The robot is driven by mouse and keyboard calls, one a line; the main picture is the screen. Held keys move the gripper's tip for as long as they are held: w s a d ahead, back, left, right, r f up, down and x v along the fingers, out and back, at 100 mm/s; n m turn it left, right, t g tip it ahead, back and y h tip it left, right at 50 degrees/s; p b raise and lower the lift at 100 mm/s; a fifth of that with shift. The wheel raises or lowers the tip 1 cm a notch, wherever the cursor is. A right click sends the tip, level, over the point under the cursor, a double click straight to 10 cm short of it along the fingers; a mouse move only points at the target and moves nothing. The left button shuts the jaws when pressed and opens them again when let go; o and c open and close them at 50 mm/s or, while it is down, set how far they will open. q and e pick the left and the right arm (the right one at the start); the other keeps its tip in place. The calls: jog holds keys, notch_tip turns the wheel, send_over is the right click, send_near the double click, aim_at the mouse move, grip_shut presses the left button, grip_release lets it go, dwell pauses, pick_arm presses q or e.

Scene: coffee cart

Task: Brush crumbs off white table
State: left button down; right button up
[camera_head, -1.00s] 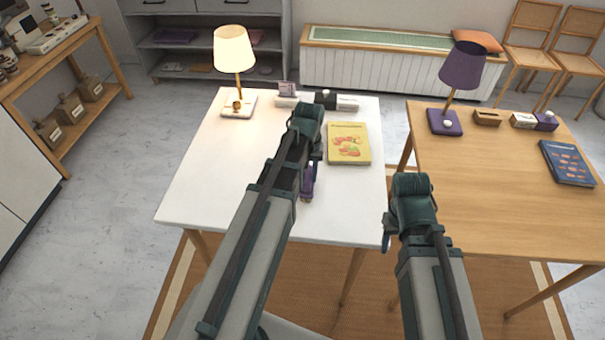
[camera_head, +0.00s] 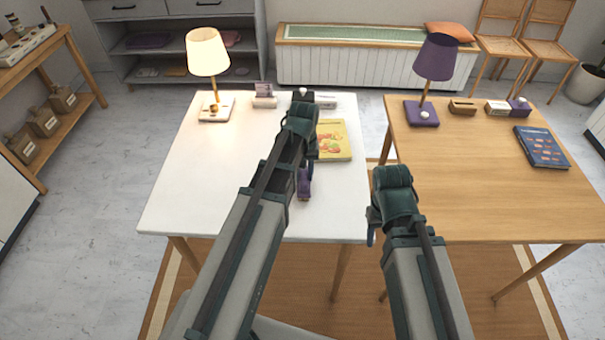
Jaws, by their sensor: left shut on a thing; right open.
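The white table (camera_head: 190,180) stands at centre left. My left gripper (camera_head: 303,172) is over its right part, mostly hidden behind my own wrist. It is shut on a purple object (camera_head: 304,188), probably the brush, of which only a small part shows. I cannot tell whether it touches the tabletop. No crumbs can be made out; my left arm hides part of the surface. My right gripper (camera_head: 372,228) is open, near the gap between the two tables, mostly hidden by its arm.
On the white table are a lit lamp (camera_head: 208,55), a yellow book (camera_head: 335,140) and small boxes (camera_head: 264,97) at the back. A wooden table (camera_head: 470,190) to the right holds a purple lamp (camera_head: 436,60) and a blue book (camera_head: 541,147). The white table's left part is clear.

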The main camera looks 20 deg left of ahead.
pick_arm(q)
jog(key=shift+r+p, duration=2.95)
jog(key=shift+r, duration=0.05)
notch_tip(320, 180, up, 3)
jog(key=p, duration=0.3)
jog(key=shift+r, duration=0.1)
